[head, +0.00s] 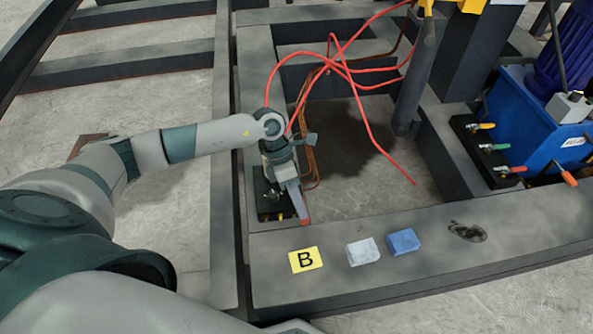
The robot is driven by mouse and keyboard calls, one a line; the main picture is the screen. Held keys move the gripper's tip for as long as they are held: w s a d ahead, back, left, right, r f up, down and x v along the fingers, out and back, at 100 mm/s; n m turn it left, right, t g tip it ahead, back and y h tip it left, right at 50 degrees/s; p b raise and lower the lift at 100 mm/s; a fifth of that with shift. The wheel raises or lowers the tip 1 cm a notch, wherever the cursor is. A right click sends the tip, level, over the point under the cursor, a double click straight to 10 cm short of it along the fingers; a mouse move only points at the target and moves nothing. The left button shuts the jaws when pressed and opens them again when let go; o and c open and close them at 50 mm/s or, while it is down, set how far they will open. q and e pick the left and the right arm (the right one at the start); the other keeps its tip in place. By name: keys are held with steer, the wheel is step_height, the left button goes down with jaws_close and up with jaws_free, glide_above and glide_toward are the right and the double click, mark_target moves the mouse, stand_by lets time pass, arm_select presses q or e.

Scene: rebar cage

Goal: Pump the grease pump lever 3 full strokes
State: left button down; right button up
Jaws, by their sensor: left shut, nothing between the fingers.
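My left arm reaches in from the left, and my left gripper (292,188) points down over the near left corner of the steel frame. It is shut and empty. A small dark block with a round metal fitting (270,198), which looks like the grease pump, sits directly beside and below the gripper. A narrow grey bar with a red end (305,219) slants down there; I cannot tell surely whether it is the pump lever. The gripper hides part of the pump, and contact between them cannot be told. My right gripper is out of view.
Red hoses (350,82) and copper pipes (309,150) run close behind the gripper. A yellow card marked B (305,260), a white block (363,251) and a blue block (403,241) lie on the front beam (520,231). A blue unit (545,125) with coloured valve handles stands right.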

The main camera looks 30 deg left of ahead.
arm_select(q)
steer(key=shift+r, duration=0.15)
steer(key=shift+w+a+r+p, duration=0.3)
steer(key=shift+w+r, duration=0.1)
steer(key=shift+r, duration=0.35)
steer(key=shift+w+a+r+p, duration=0.3)
steer(key=shift+w+r, duration=0.1)
steer(key=shift+r, duration=0.35)
steer(key=shift+w+a+r+p, duration=0.3)
steer(key=shift+w+r, duration=0.1)
steer(key=shift+r, duration=0.35)
steer(key=w+d+p+v, duration=0.1)
steer(key=v, duration=0.5)
steer(key=shift+w+a+r+p, duration=0.2)
steer(key=shift+w+r+p, duration=0.05)
steer(key=shift+r+p, duration=0.1)
steer(key=shift+f, duration=0.1)
steer(key=shift+s+d+f, duration=0.3)
steer(key=shift+s+f, duration=0.1)
steer(key=shift+f, duration=0.15)
